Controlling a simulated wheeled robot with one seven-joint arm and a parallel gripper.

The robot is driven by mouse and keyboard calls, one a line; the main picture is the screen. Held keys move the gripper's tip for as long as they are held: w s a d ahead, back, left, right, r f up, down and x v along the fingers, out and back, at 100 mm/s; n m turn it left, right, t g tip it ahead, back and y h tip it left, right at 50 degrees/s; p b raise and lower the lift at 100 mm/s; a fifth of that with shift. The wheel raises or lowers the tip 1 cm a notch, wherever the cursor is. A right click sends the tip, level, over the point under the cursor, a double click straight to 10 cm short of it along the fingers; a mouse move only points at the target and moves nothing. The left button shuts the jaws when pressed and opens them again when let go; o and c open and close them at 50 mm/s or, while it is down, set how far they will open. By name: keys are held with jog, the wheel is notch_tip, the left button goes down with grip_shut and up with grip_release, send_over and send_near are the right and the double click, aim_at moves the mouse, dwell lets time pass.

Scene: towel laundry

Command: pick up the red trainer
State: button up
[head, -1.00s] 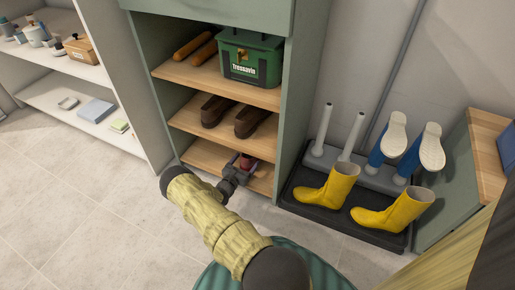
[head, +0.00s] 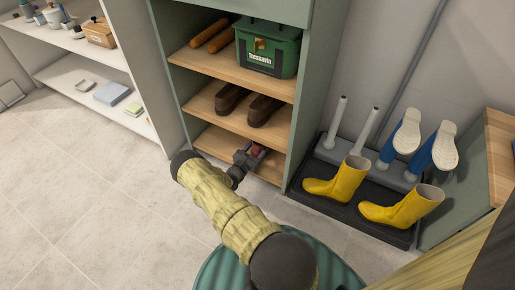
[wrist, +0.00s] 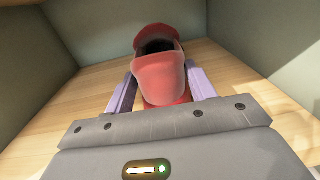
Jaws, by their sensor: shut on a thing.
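The red trainer (wrist: 158,80) is in the middle of the wrist view, on the wooden bottom shelf or just above it; I cannot tell which. Its dark opening faces up. My gripper (wrist: 160,92) has its two pale purple fingers on either side of the shoe, shut on it. In the head view my gripper (head: 254,152) reaches into the bottom compartment of the green cabinet, and only a small part of the trainer (head: 255,150) shows there.
Brown shoes (head: 248,104) stand on the middle shelf (head: 204,107) above my gripper. A green toolbox (head: 267,48) is on the upper shelf. Yellow boots (head: 338,182) stand on a dark tray (head: 350,207) at right. The floor (head: 90,190) at left is clear.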

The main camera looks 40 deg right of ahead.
notch_tip(320, 180, up, 3)
jog(key=shift+f+p, duration=0.2)
jog(key=shift+p, duration=0.6)
jog(key=p+v, duration=0.6)
jog(key=v, duration=1.2)
jog(key=shift+f+p, duration=0.25)
jog(key=shift+p, duration=0.1)
